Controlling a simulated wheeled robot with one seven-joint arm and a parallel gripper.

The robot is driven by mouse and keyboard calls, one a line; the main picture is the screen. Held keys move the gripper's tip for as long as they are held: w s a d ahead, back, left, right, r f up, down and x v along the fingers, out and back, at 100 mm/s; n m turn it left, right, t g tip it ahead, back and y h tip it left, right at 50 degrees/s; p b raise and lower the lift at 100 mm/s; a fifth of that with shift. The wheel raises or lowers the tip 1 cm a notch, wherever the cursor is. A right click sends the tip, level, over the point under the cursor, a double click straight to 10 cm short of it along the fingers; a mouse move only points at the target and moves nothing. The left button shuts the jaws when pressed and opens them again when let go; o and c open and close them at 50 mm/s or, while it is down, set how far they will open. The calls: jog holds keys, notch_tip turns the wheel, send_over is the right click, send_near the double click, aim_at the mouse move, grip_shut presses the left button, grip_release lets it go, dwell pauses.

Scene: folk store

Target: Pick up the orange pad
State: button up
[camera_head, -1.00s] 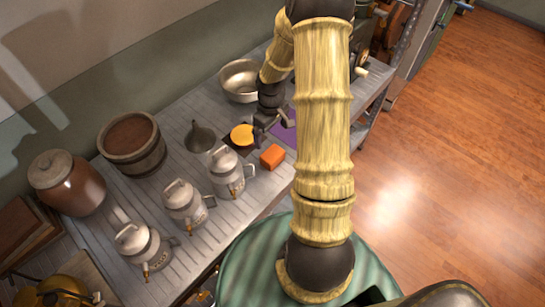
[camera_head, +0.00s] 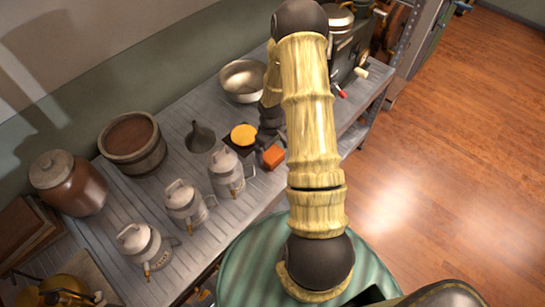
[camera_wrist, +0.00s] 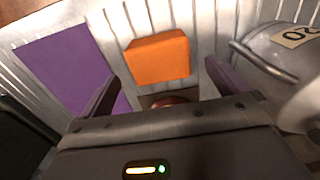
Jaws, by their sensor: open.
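The orange pad (camera_head: 273,156) is a small block lying on the grey slatted table near its front edge. In the wrist view the orange pad (camera_wrist: 158,58) lies ahead of my gripper (camera_wrist: 162,75), roughly between the lines of its two spread fingers. My gripper is open and nothing is held. In the head view my gripper (camera_head: 266,140) is just behind the pad, partly hidden by my arm. I cannot tell its exact height above the table.
A yellow disc (camera_head: 243,134) on a dark square is left of the gripper. A metal pot (camera_head: 226,172) stands close left of the pad, also in the wrist view (camera_wrist: 285,60). A purple mat (camera_wrist: 62,65), funnel (camera_head: 200,137) and bowl (camera_head: 242,80) are nearby.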

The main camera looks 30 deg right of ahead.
aim_at(272, 153)
notch_tip(272, 153, down, 4)
jog(key=shift+s+f+p, duration=0.15)
jog(key=shift+p, duration=0.2)
jog(key=shift+c, duration=0.2)
jog(key=c, duration=1)
